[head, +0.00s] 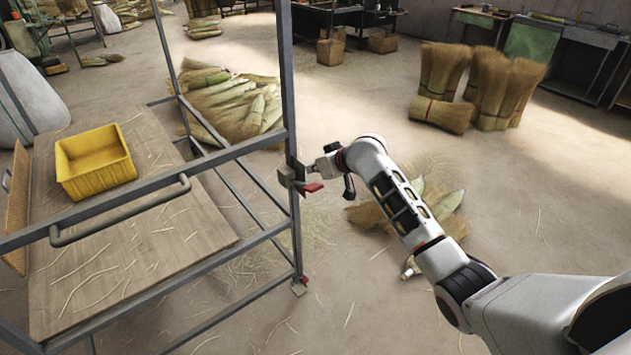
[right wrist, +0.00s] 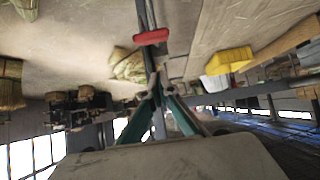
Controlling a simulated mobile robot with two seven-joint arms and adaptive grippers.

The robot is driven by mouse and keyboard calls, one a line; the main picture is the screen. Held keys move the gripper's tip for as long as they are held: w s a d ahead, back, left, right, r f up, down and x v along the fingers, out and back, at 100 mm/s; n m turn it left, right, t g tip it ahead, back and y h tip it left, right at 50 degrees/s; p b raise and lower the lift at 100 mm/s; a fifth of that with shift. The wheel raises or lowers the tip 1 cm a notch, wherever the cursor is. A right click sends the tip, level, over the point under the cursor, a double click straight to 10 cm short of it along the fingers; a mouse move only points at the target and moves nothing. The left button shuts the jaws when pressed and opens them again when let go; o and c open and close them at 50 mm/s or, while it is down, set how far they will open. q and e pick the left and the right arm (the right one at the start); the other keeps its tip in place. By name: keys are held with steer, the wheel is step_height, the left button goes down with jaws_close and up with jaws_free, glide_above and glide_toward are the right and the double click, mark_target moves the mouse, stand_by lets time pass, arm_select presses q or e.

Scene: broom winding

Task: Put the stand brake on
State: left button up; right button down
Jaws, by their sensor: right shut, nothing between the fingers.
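The stand is a grey metal frame (head: 286,90) with a wooden shelf. A red lever (head: 313,187) sticks out from a bracket on its near right post; I take it for the brake. It also shows in the right wrist view as a red bar (right wrist: 151,37), beyond the fingertips. My right gripper (head: 318,168) is beside that bracket, just above the red lever. In the right wrist view its fingers (right wrist: 157,78) are together and empty, with a gap in the picture to the lever. Whether they touch the bracket is unclear. My left gripper is not in view.
A yellow bin (head: 95,162) sits on the stand's shelf (head: 150,250). A small red part (head: 304,280) is at the post's foot. Broom straw (head: 232,105) lies behind the stand, and upright bundles (head: 500,90) stand at the back right. Floor on the right is mostly clear.

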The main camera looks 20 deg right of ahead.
mark_target(316, 186)
steer(key=f, duration=0.2)
steer(key=s+f, duration=0.1)
steer(key=shift+d+f, duration=0.15)
steer(key=shift+f, duration=0.4)
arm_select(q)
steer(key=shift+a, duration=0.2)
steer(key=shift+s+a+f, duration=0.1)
